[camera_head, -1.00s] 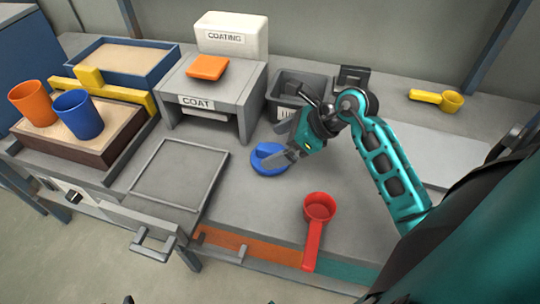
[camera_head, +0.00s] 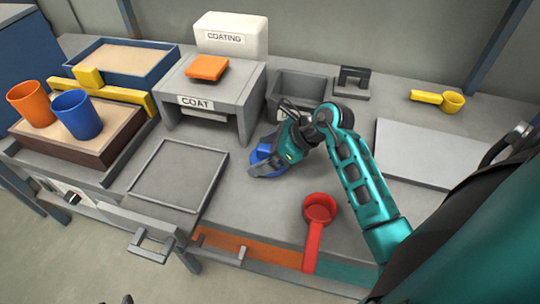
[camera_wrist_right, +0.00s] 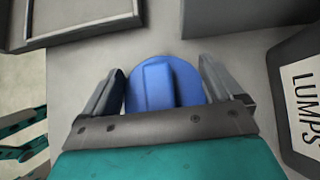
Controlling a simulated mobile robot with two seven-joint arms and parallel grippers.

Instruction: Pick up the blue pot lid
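The blue pot lid (camera_head: 262,152) lies on the grey worktop in front of the COAT stand, partly hidden by my right gripper. In the right wrist view the round blue lid (camera_wrist_right: 165,82) with its raised bar handle sits between the two fingers of my right gripper (camera_wrist_right: 163,88). The fingers are apart, with small gaps beside the lid. In the head view my right gripper (camera_head: 268,166) is low at the lid. My left gripper cannot be made out.
The grey COAT stand (camera_head: 240,100) and a grey bin (camera_head: 300,86) stand behind the lid. A red scoop (camera_head: 319,208) lies to the right front. A square framed tray (camera_head: 178,174) is at the left. Orange (camera_head: 31,103) and blue (camera_head: 78,115) cups stand further left.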

